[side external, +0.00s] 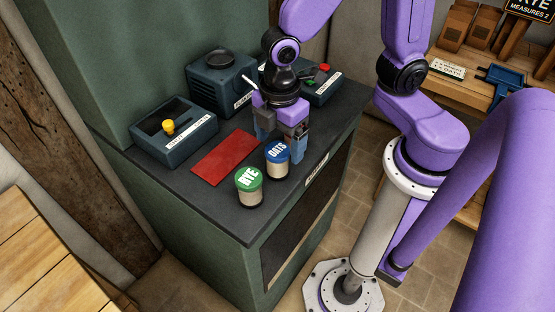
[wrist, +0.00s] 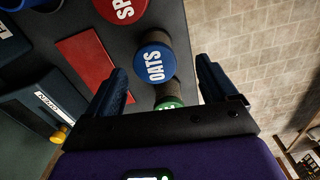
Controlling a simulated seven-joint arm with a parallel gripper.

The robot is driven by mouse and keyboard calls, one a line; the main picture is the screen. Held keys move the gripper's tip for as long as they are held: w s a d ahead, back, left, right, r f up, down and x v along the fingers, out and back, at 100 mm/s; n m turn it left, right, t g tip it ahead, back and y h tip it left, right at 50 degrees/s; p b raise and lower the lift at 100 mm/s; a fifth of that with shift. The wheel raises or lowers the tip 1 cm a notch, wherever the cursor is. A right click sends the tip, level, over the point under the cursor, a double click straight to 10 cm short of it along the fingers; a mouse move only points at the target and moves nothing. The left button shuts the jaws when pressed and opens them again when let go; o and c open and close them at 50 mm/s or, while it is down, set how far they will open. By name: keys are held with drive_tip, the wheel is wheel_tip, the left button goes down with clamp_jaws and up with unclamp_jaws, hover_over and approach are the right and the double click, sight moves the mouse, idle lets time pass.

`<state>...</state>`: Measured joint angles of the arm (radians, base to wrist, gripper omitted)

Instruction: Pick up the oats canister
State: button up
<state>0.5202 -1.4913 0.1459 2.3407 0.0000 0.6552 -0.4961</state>
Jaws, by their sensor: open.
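The oats canister (side external: 277,153) has a blue lid marked OATS and stands upright on the dark top of the green cabinet (side external: 225,212). My gripper (side external: 280,143) is open and empty, pointing down just behind and above it in the side view. In the wrist view the oats lid (wrist: 153,64) shows between my two spread fingers (wrist: 160,67), nearer the left one. I see no contact; the exact height of the fingertips over the lid is hard to tell.
A green-lidded rye canister (side external: 249,187) stands close beside the oats. A red-lidded canister (wrist: 123,10) shows in the wrist view on the other side. A red mat (side external: 225,158) lies left. Control boxes (side external: 176,140) line the back. The cabinet's front edge is near.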

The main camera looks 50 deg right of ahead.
sight(278, 150)
drive_tip(key=shift+w+f, duration=0.15)
drive_tip(key=shift+f, duration=0.9)
drive_tip(key=shift+w+f, duration=0.15)
drive_tip(key=shift+f, duration=1.65)
drive_tip(key=c, duration=1.3)
drive_tip(key=shift+r, duration=0.2)
